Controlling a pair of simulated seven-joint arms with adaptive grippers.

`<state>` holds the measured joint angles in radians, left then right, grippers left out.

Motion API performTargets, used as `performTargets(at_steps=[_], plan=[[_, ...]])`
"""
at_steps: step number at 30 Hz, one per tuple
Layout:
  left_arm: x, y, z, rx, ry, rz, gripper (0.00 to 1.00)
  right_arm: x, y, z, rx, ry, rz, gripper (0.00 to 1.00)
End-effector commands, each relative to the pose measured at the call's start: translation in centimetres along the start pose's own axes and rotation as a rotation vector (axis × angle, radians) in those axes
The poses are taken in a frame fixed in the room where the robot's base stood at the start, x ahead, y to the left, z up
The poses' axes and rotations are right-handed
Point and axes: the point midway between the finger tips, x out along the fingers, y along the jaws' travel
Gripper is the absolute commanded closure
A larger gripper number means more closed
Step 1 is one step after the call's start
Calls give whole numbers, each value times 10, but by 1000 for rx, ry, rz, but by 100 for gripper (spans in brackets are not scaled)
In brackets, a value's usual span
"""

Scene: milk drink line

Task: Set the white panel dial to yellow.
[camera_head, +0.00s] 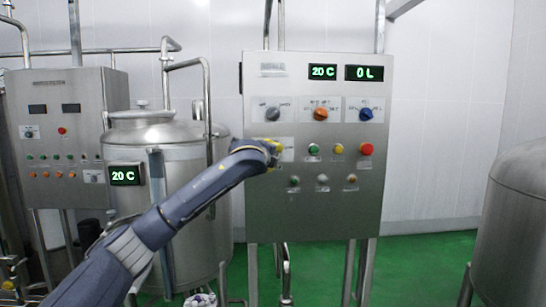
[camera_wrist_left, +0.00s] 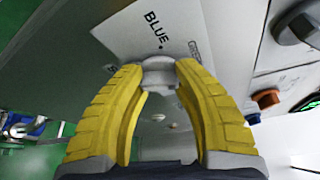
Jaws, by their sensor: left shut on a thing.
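The white panel dial (camera_wrist_left: 158,72) sits on a white label plate (camera_wrist_left: 130,30) with the word BLUE on it. In the left wrist view the yellow fingers of my left gripper (camera_wrist_left: 160,78) close around the dial from both sides. The fingers hide parts of the plate, and I cannot tell which colour the dial points to. In the head view my left gripper (camera_head: 272,152) is at the left of the steel control panel (camera_head: 262,220), over the left part of the label plate (camera_head: 288,143). The dial is hidden there. My right gripper is not in view.
Above are a grey dial (camera_head: 272,113), an orange dial (camera_head: 320,113) and a blue dial (camera_head: 366,113). A steel tank (camera_head: 165,135) stands behind my left arm.

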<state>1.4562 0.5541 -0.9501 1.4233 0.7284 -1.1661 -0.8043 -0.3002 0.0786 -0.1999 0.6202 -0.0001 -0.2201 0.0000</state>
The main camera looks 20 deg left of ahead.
Motion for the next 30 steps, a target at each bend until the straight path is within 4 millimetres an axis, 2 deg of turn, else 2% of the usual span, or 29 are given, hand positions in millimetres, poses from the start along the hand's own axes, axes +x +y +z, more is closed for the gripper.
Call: performTargets(at_steps=[15,30], plan=[[0,-2,-2,420,2,170,100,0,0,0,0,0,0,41],[0,0,-3,622,4,256,100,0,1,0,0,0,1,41]])
